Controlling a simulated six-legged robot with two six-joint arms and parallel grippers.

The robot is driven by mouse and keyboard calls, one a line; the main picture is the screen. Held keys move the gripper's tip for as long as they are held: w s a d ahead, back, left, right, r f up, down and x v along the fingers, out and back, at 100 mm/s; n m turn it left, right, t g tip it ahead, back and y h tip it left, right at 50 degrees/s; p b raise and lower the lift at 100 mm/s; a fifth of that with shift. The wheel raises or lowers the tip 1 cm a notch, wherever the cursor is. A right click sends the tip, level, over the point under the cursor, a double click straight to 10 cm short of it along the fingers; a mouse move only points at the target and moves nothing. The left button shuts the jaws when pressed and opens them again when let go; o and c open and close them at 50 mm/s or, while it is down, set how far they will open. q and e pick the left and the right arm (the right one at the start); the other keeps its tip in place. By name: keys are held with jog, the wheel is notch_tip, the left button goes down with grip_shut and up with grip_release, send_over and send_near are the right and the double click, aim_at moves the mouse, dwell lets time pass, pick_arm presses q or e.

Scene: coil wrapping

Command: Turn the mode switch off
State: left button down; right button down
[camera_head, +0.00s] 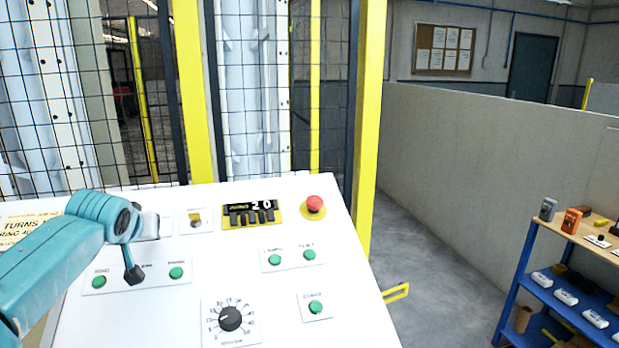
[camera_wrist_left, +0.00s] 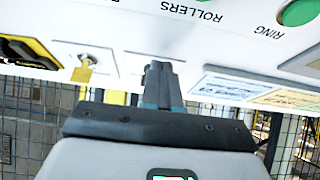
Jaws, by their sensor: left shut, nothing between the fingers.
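The white, sloped control panel (camera_head: 175,310) fills the lower left of the head view. A small plate with a yellowish switch (camera_head: 195,217) sits near its far edge; it also shows in the left wrist view (camera_wrist_left: 86,68). Beside it is another pale plate (camera_head: 150,226), partly covered by my teal left arm. No label naming the mode switch is readable, so I cannot tell which control it is.
Wire fencing (camera_head: 265,100) rises behind. A blue shelf (camera_head: 545,285) is far right.

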pick_arm(q)
jog(key=shift+d, duration=0.25)
jog(key=shift+d, duration=0.1)
jog(key=shift+w+d+r, duration=0.1)
jog(key=shift+w+d, duration=0.1)
jog(key=shift+d, duration=0.25)
jog(key=shift+w+d, duration=0.1)
jog(key=shift+w, duration=0.05)
jog(key=shift+s+d+f+b, duration=0.25)
jog(key=shift+s+b, duration=0.1)
jog(key=shift+b, duration=0.15)
jog(key=shift+s+r+p, duration=0.15)
jog(key=shift+r+p, duration=0.15)
jog(key=shift+r, duration=0.2)
jog(key=r, duration=0.1)
jog(key=s+r+p, duration=0.1)
jog(key=r, duration=0.1)
jog(key=s+r+p, duration=0.1)
jog(key=shift+d+r, duration=0.25)
jog(key=shift+r, duration=0.05)
